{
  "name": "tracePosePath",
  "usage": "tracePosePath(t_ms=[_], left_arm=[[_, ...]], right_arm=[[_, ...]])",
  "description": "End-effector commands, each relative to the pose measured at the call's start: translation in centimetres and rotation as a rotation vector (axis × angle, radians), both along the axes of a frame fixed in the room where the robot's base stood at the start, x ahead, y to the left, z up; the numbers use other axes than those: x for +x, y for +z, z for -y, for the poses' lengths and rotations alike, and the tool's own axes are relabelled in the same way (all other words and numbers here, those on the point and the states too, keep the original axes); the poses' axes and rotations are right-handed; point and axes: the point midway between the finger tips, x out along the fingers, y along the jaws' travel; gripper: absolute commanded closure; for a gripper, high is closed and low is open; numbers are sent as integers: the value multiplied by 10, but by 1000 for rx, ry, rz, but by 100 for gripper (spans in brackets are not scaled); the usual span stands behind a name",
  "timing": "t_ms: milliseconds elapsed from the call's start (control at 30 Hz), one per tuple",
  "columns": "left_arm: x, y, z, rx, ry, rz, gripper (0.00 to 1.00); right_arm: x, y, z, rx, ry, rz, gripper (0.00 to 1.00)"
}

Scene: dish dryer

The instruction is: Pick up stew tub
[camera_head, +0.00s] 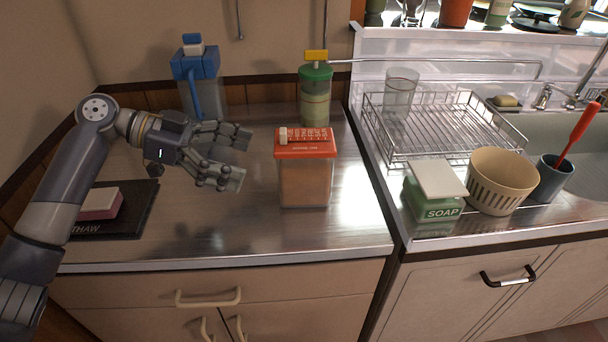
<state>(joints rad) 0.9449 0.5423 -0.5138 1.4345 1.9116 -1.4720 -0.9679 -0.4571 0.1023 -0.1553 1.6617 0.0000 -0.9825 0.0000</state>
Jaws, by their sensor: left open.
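The tub (305,182) has a red-orange lid with small print and a see-through body with brownish-orange contents. It stands upright on the metal counter, left of the sink unit; I cannot read its label well enough to confirm stew. My left gripper (243,159) is open and empty. Its fingers point right, toward the tub, a short way left of it and apart from it. My right gripper does not show.
A green-lidded jar (315,100) stands behind the tub, and a blue-topped jug (198,80) stands at the back left. A dark thaw board (133,217) with a pinkish block lies at the left. To the right are a soap box (434,198), a cream basket (500,184) and a wire rack (440,135).

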Motion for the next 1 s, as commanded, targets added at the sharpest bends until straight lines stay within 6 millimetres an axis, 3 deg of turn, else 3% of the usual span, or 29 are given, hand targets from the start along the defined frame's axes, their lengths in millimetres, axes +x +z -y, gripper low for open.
tracePosePath(t_ms=[100, 367, 633, 967, 1000], left_arm=[[-2, -8, 20, -1, -3, -1, 15], [-2, -18, 40, 1, -1, -2, 15], [0, -35, 74, 0, -1, 0, 15], [0, -39, 81, 1, 1, 0, 15], [0, -39, 81, 1, 1, 0, 22]], right_arm=[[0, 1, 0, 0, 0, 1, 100], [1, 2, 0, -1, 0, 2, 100], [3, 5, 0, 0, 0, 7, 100], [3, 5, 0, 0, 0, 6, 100], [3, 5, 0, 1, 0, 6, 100]])
